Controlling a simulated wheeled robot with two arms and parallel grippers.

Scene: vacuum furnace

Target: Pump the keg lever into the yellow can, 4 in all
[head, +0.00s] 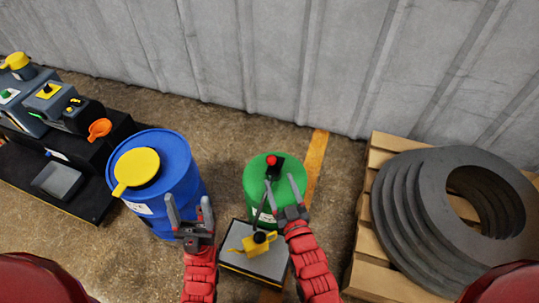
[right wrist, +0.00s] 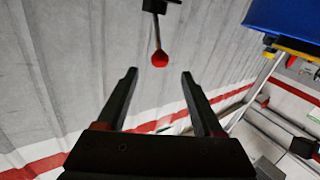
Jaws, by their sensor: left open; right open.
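The green keg (head: 255,183) stands upright on the floor in the head view. Its pump lever has a red knob (head: 271,160) on a black fitting at the keg's top. The yellow can (head: 256,244) sits in front of the keg on a grey-topped stand (head: 240,262). My right gripper (head: 281,187) is open and empty over the keg. In the right wrist view, the red knob (right wrist: 160,59) on its thin rod appears centred just beyond the open right fingertips (right wrist: 159,73), apart from both fingers. My left gripper (head: 189,206) is open and empty, in front of the blue drum.
A blue drum (head: 180,165) with a yellow lid (head: 138,167) stands left of the keg. A dark bench (head: 90,190) with equipment and an orange funnel (head: 99,128) is further left. Grey rings (head: 430,205) lie on a wooden pallet (head: 365,250) at right. A corrugated wall closes the back.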

